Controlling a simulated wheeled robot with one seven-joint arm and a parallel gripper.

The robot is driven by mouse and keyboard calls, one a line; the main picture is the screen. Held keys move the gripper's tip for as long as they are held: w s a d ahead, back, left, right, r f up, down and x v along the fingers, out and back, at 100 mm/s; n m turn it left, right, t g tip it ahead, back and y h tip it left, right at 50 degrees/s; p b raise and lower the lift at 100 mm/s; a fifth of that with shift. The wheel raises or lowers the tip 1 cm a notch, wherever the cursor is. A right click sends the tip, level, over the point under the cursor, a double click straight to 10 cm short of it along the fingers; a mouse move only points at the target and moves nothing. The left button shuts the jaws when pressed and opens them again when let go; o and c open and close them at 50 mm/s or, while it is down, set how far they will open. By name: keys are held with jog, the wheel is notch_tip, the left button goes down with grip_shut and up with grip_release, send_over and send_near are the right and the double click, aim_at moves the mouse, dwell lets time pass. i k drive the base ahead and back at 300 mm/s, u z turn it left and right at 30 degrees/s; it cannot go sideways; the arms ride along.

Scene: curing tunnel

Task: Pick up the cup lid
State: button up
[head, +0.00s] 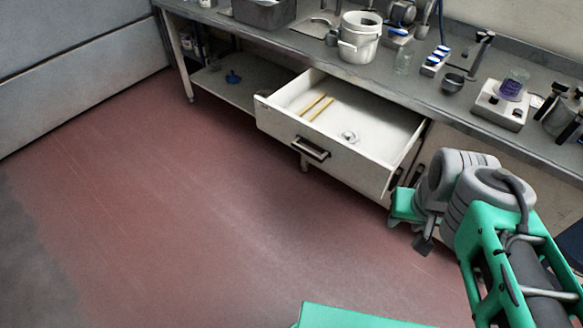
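A small round, pale, shiny piece (349,137) lies in the open drawer, right of its middle; it looks like the cup lid, but it is too small to be certain. The white drawer (357,170) is pulled out from under the workbench. My gripper (424,242) is at the end of my green and grey arm, right of the drawer's front corner and apart from the round piece. Its fingers are not clearly visible, so I cannot tell whether they are open or shut.
Two yellow sticks (316,107) lie left in the drawer. The workbench (385,82) holds a white pot (358,40), a dark cup (452,83), a scale with a purple-filled beaker (510,88) and other items. The red floor (220,210) before the drawer is clear.

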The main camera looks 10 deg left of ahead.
aim_at(348, 136)
jog(key=u, duration=1.6)
jog(key=i, duration=0.85)
jog(key=z, duration=0.5)
jog(key=i, duration=0.95)
jog(key=z, duration=0.85)
